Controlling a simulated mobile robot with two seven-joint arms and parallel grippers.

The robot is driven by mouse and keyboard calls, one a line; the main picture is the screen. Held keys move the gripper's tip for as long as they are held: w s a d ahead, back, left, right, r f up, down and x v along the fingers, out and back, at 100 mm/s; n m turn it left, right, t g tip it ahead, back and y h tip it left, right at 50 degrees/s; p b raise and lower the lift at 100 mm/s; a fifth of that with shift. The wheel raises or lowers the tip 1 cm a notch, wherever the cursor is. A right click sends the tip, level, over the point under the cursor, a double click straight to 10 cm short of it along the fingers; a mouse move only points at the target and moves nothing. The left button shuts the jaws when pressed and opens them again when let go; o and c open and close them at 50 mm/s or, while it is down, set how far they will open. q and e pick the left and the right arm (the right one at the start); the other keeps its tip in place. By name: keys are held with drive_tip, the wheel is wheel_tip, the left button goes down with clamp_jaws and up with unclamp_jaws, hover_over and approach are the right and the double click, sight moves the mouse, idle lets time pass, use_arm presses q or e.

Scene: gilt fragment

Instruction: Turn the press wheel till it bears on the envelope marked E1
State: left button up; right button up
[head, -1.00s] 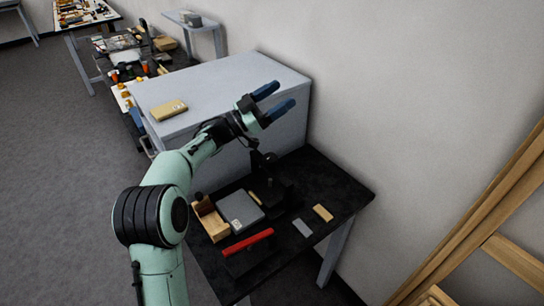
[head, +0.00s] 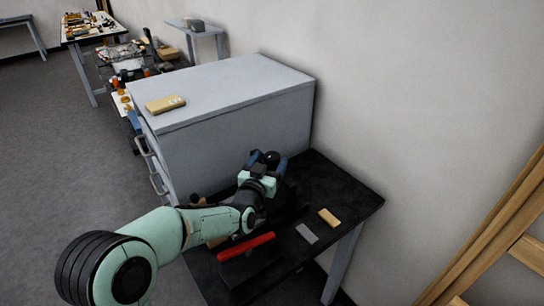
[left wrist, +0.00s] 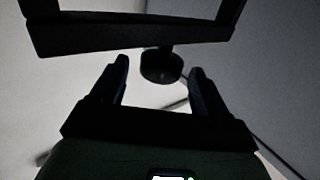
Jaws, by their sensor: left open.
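My left gripper (head: 265,164) is open over the back of the black table, at the dark press. The arm and gripper hide most of the press, and its wheel cannot be made out clearly. In the left wrist view, a dark round knob (left wrist: 161,66) shows beyond and between the two open fingers (left wrist: 160,80), with no clear contact. A dark frame (left wrist: 100,40) crosses the top there. No envelope marked E1 can be read. A tan packet (head: 165,104) with a pale label lies on the grey cabinet. My right gripper is out of view.
The black table (head: 345,200) holds a red bar (head: 246,246), a grey plate (head: 306,233) and a tan block (head: 328,217). The grey cabinet (head: 235,85) stands behind it, close to the wall. A wooden frame (head: 500,235) is at the right.

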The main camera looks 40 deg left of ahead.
use_arm(q)
drive_tip(key=shift+x, duration=1.4)
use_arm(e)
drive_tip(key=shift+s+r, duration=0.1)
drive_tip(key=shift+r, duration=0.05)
use_arm(q)
drive_tip(key=c, duration=0.9)
drive_tip(key=m+h+b, duration=0.1)
drive_tip(key=b, duration=0.2)
drive_tip(key=shift+f, duration=0.2)
drive_tip(key=shift+r+m+t+h+b, duration=0.15)
drive_tip(key=shift+m+t+h+b, duration=0.15)
drive_tip(key=shift+h+b, duration=0.55)
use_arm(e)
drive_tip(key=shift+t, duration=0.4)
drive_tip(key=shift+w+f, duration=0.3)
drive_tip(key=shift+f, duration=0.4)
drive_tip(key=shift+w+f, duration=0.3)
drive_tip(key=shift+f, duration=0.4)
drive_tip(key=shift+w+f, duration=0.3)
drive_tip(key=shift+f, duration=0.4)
use_arm(q)
drive_tip(key=o, duration=0.9)
